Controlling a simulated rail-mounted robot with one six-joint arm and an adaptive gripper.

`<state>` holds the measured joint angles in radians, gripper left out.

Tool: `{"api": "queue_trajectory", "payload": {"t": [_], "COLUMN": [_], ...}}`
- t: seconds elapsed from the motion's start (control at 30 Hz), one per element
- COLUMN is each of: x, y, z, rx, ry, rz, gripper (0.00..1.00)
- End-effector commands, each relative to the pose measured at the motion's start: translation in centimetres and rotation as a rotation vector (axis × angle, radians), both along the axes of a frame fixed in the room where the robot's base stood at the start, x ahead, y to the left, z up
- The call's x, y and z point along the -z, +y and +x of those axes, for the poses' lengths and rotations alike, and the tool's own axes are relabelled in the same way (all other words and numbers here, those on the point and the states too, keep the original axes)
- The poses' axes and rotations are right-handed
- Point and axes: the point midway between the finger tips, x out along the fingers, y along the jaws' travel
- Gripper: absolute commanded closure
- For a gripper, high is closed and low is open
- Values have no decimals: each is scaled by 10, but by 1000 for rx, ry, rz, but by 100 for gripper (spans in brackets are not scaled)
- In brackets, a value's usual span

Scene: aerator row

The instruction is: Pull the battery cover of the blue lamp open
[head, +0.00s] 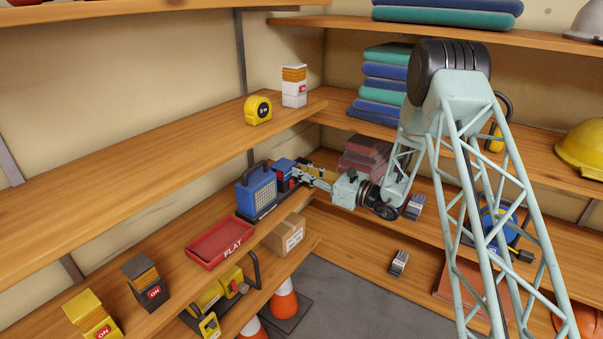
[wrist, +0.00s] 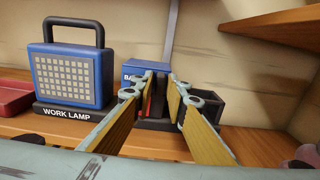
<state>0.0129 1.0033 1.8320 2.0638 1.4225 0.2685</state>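The blue lamp (wrist: 75,75) stands upright in the left of the wrist view, with a pale grid front, a black handle and a base marked WORK LAMP. In the head view the lamp (head: 257,190) is on the left shelf near the corner. A blue box (wrist: 145,69), its lettering partly hidden, is right of the lamp; it also shows in the head view (head: 286,168). My gripper (wrist: 160,86) is open, its yellow-padded fingers pointing toward this box. Dark and red parts show by the fingertips; whether the fingers touch anything is unclear. I cannot make out the battery cover.
A dark open-topped bin (wrist: 208,105) is beside the right finger. A red FLAT tray (head: 222,240) lies left of the lamp. A cardboard box (head: 287,235) sits on the shelf below. An upper shelf edge (wrist: 275,22) overhangs at the right of the wrist view.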

Motion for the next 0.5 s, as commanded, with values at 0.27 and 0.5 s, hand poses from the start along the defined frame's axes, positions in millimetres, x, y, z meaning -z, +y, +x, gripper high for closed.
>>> {"api": "queue_trajectory", "payload": {"t": [0.27, 0.5], "x": [0, 0], "y": [1, 1], "z": [0, 0], "rx": [0, 0], "ry": [0, 0], "rz": [0, 0], "gripper": [86, 100]}}
